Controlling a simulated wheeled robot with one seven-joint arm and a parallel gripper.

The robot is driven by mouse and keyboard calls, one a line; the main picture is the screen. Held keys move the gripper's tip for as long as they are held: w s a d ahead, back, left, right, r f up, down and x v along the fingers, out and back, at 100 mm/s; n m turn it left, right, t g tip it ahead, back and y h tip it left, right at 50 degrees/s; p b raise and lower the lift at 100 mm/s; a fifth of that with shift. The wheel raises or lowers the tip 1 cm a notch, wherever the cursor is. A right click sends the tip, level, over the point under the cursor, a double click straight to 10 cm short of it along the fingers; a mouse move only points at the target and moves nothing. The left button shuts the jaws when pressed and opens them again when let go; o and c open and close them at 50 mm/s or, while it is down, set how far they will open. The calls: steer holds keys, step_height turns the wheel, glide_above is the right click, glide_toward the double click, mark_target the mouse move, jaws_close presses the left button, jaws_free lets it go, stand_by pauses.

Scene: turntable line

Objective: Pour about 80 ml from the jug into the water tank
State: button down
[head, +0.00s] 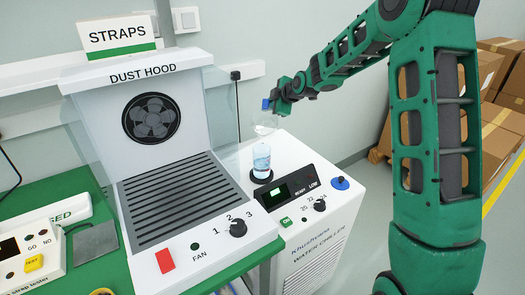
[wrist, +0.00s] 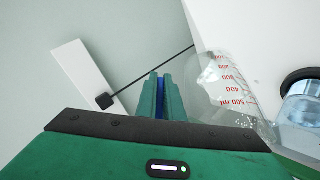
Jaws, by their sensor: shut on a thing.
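My gripper (head: 273,104) is shut on the jug, up above the water chiller. The clear jug (head: 266,126) hangs below the fingers and is faint against the pale wall. In the wrist view the jug (wrist: 228,90) lies right of my green fingers (wrist: 160,95), with red ml marks up to 500. Its tilt and water level are hard to tell. The water tank (head: 261,160) is a clear cylinder with bluish water, upright on the chiller top, below the jug and apart from it. Part of the tank (wrist: 301,110) shows at the wrist view's right edge.
The white water chiller (head: 325,240) has a black control panel (head: 285,190), a dial and a blue knob (head: 340,183). The dust hood (head: 150,110) stands close on the left. A black cable (head: 238,100) hangs from a wall socket. Cardboard boxes (head: 500,95) are stacked at right.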

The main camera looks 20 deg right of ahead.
steer(key=shift+w+f, duration=0.2)
steer(key=shift+f, duration=0.15)
steer(key=shift+f, duration=0.1)
stand_by(0.5)
